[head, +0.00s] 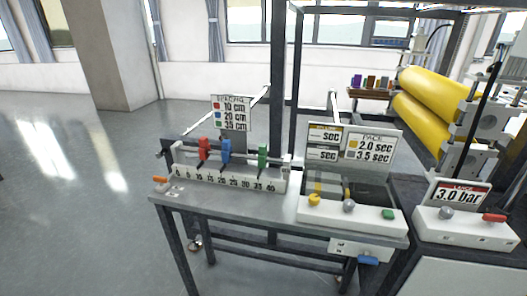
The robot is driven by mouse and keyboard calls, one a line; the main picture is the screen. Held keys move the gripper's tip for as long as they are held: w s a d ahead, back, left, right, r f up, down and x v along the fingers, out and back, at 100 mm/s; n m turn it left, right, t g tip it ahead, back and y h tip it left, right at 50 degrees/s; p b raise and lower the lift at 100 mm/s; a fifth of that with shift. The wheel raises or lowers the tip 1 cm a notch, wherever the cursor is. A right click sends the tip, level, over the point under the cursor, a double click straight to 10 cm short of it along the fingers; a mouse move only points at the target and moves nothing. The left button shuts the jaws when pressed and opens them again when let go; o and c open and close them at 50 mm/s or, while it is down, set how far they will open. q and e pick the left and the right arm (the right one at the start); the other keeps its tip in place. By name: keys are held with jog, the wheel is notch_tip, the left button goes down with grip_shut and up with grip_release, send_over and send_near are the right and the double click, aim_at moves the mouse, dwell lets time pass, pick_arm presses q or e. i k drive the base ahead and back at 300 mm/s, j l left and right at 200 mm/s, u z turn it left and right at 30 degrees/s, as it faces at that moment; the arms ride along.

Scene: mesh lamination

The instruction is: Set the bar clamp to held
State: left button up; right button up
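No part is legibly labelled as the bar clamp, so I cannot tell for sure which it is. An orange handle (160,180) sits at the left end of the white scale bar (230,183), beside a small plate (174,193) with unreadable marks. Red (204,146), blue (226,151) and green (262,155) sliders stand upright along the bar. A blue handle (368,261) lies under a white plate (344,247) at the table's front right; its marks are too small to read. Neither of my grippers is in view.
A white control box (350,215) with yellow, grey and green controls stands at the table's right. Another box (465,230) has a red handle (494,217) and a 3.0 bar sign (460,194). Yellow rollers (435,85) stand behind. The floor at left is clear.

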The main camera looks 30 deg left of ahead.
aim_at(161, 180)
jog(key=u, duration=1.95)
